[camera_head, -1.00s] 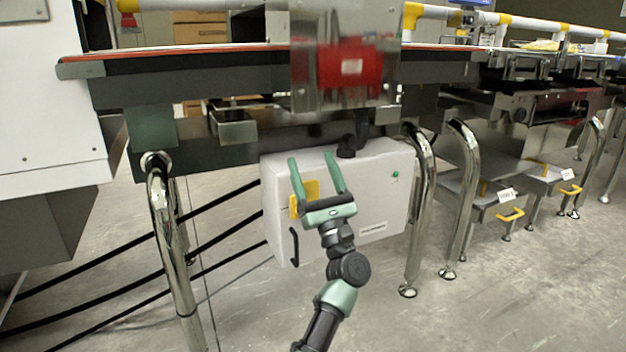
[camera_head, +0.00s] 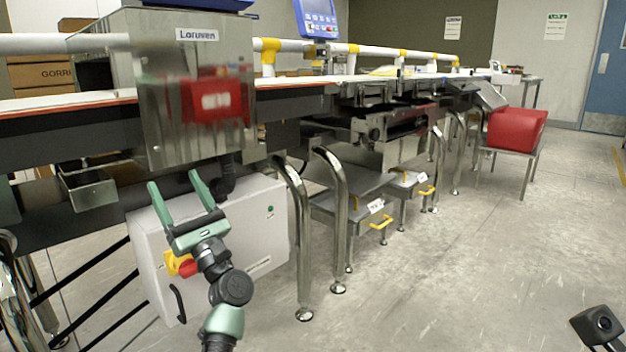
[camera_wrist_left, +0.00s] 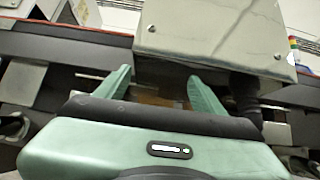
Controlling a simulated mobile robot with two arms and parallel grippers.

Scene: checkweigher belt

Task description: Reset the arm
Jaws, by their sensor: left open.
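My left gripper (camera_head: 179,193) is open, its two green fingers apart and nothing between them. In the head view it shows in front of a white control box (camera_head: 262,240) with a yellow and red switch (camera_head: 180,264), a green button and a black handle. In the left wrist view the open fingers (camera_wrist_left: 160,85) point toward the dark underside of the belt frame, just below a steel housing (camera_wrist_left: 215,25). I cannot tell whether the gripper touches anything. A small part of what may be my right arm shows at the lower right; its gripper is out of view.
The checkweigher belt (camera_head: 290,86) runs across the back, with a steel box bearing a red panel (camera_head: 212,101). Polished legs (camera_head: 300,240) and low steel platforms (camera_head: 340,205) stand below. A red container (camera_head: 516,128) sits on a stand at right. The floor (camera_head: 440,270) at right is clear.

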